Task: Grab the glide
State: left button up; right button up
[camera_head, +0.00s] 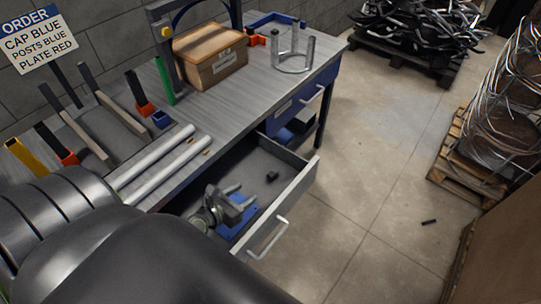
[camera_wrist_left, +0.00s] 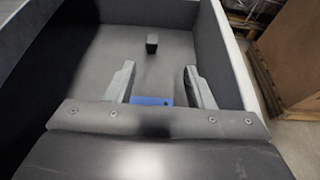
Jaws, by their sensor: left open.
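A small black block (camera_head: 272,176), which looks like the glide, lies on the floor of the open drawer (camera_head: 300,184). It also shows in the left wrist view (camera_wrist_left: 152,43), beyond my fingertips and slightly left of the middle between them. My left gripper (camera_head: 242,196) is inside the drawer area, open and empty, with its fingers pointing toward the block but apart from it. The wrist view shows both spread fingers of the left gripper (camera_wrist_left: 159,70). A blue plate (camera_head: 238,216) lies under the gripper, partly hidden. My right gripper is not in view.
The drawer's side walls and front panel with a handle (camera_head: 267,240) surround the gripper. A small dark piece (camera_head: 429,222) lies on the open floor.

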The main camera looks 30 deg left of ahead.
aim_at(269, 176)
pick_arm(q)
jog(key=shift+w+a+f+b, duration=0.25)
jog(key=shift+w+f, duration=0.2)
jog(key=shift+f, duration=0.15)
jog(key=shift+w+a+f+b, duration=0.2)
jog(key=shift+w+f+b, duration=0.05)
jog(key=shift+w+f, duration=0.25)
jog(key=b+x, duration=0.1)
jog(key=x, duration=1)
jog(key=shift+d+f+b, duration=0.1)
jog(key=shift+d+b, duration=0.05)
jog(key=shift+b, duration=0.25)
jog(key=b+x, duration=0.2)
jog(key=x, duration=0.3)
jog(key=shift+a+f, duration=0.3)
jog(key=shift+a, duration=0.05)
jog(key=shift+w, duration=0.1)
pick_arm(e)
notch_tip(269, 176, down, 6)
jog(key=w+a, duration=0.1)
pick_arm(q)
jog(key=c, duration=1)
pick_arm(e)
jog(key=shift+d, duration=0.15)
pick_arm(q)
jog(key=shift+r, duration=0.1)
jog(key=shift+c, duration=0.2)
